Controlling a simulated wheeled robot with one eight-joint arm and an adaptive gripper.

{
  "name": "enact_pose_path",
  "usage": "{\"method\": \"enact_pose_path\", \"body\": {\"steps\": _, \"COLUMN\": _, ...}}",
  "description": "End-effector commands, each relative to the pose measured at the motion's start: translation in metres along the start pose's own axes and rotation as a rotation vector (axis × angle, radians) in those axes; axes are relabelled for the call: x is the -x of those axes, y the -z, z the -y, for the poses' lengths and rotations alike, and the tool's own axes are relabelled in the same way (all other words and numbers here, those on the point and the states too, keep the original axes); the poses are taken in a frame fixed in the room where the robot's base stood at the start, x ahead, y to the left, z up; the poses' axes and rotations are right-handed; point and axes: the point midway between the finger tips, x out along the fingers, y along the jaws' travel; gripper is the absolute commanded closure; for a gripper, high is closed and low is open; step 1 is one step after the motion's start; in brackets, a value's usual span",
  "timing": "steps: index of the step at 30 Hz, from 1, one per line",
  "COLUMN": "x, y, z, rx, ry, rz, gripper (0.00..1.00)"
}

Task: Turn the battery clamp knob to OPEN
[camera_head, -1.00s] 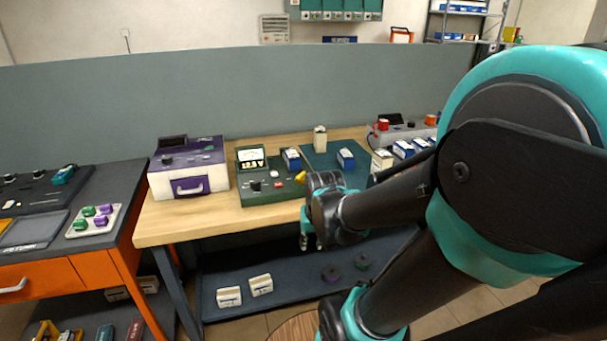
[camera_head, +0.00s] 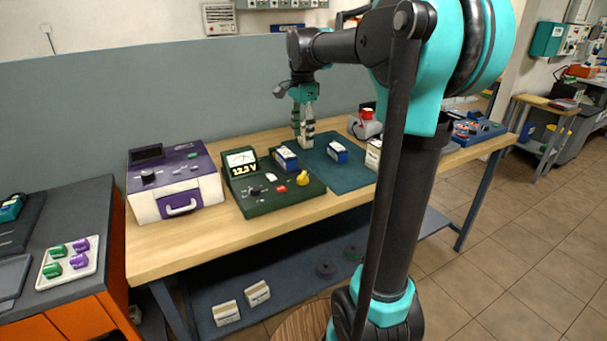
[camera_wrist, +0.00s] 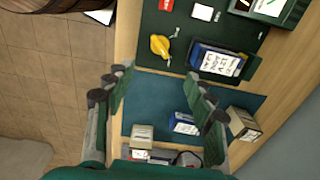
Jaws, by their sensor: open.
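A yellow knob (camera_head: 303,178) sits at the right front edge of the dark green tester (camera_head: 258,203). It also shows in the wrist view (camera_wrist: 160,46). A blue and white battery (camera_head: 285,158) sits at the tester's right back part, beside the knob in the wrist view (camera_wrist: 218,62). I cannot read any OPEN mark. My gripper (camera_head: 303,138) points down above the back of the bench, behind and above the knob and apart from it. In the wrist view its fingers (camera_wrist: 160,100) are spread with nothing between them.
A blue-green mat (camera_head: 345,178) lies right of the tester, with another blue and white battery (camera_head: 338,151) on it. A purple and white case (camera_head: 176,183) stands left of the tester. A grey partition (camera_head: 130,105) rises behind the bench (camera_head: 240,234).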

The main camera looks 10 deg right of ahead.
Motion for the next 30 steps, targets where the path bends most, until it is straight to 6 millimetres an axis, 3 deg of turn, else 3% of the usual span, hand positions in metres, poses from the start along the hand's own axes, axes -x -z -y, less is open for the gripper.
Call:
{"method": "enact_pose_path", "body": {"steps": 18, "x": -0.119, "y": 0.000, "z": 0.000, "rx": 0.001, "ry": 0.001, "rz": 0.000, "gripper": 0.45}}
{"method": "enact_pose_path", "body": {"steps": 24, "x": -0.139, "y": 0.000, "z": 0.000, "rx": 0.002, "ry": 0.001, "rz": 0.000, "gripper": 0.45}}
{"method": "enact_pose_path", "body": {"steps": 30, "x": -0.145, "y": 0.000, "z": 0.000, "rx": 0.002, "ry": 0.001, "rz": 0.000, "gripper": 0.45}}
